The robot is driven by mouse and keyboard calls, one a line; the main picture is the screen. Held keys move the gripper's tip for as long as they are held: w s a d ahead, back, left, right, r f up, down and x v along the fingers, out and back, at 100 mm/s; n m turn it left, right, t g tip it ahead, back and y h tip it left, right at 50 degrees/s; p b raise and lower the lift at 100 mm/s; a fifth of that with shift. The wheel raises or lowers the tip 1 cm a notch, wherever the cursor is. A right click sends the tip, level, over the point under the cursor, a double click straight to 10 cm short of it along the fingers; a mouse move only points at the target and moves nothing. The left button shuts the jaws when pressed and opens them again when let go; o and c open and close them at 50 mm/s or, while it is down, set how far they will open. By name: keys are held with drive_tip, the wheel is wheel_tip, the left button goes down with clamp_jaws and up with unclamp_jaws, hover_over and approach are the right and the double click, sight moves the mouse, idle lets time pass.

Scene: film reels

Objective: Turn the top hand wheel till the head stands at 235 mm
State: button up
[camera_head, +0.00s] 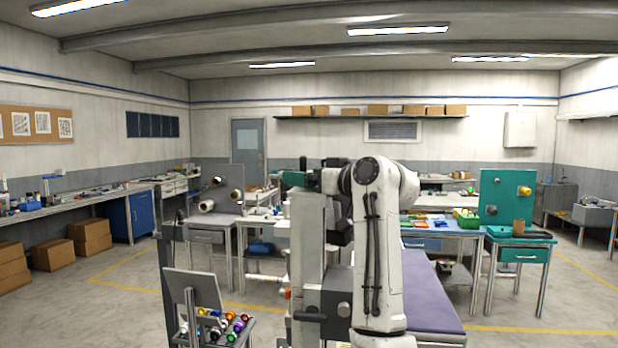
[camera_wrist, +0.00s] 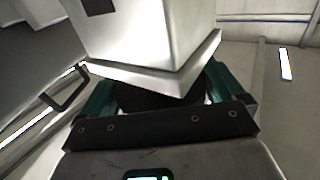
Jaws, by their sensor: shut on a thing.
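In the wrist view my gripper (camera_wrist: 158,92) has its two teal fingers on either side of a dark part, taken to be the top hand wheel (camera_wrist: 150,97). The fingers are shut on it, and it is mostly hidden by the gripper and a pale metal block (camera_wrist: 145,35) with a flange. In the head view my white arm rises in the middle and bends left over the top of a grey upright column (camera_head: 307,240). The wheel cannot be made out clearly there. No scale figure for the head can be read in either view.
A purple-topped bench (camera_head: 430,305) stands right of my arm. A small stand with colourful spools (camera_head: 225,325) is at the front left. A teal panel station (camera_head: 505,205) is at the right. Cardboard boxes (camera_head: 90,235) lie by the left wall. Open floor shows at both sides.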

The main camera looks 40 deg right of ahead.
drive_tip(key=m+h, duration=0.3)
drive_tip(key=h, duration=0.1)
drive_tip(key=m+g+h, duration=0.1)
drive_tip(key=m+h, duration=0.2)
drive_tip(key=h, duration=0.2)
drive_tip(key=shift+a+f+g, duration=0.1)
drive_tip(key=shift+g, duration=0.2)
drive_tip(key=m+g+h, duration=0.1)
drive_tip(key=h, duration=0.1)
drive_tip(key=m+g+h, duration=0.2)
drive_tip(key=shift+w+f+m+h+b, duration=0.1)
drive_tip(key=shift+m+h+b, duration=0.2)
drive_tip(key=shift+h+b, duration=0.1)
drive_tip(key=m+g+h, duration=0.2)
drive_tip(key=g, duration=0.1)
drive_tip(key=shift+m+g+h+b, duration=0.3)
drive_tip(key=shift+h+b, duration=0.1)
drive_tip(key=m+g+h, duration=0.1)
drive_tip(key=g, duration=0.1)
drive_tip(key=m+g+p, duration=0.1)
drive_tip(key=m+g, duration=0.1)
drive_tip(key=m+g+h, duration=0.1)
drive_tip(key=g, duration=0.1)
drive_tip(key=shift+r+h, duration=0.3)
drive_tip(key=shift+s+f+m+g+p, duration=0.1)
drive_tip(key=shift+s+m+g+p, duration=0.1)
drive_tip(key=shift+m+g+p, duration=1.05)
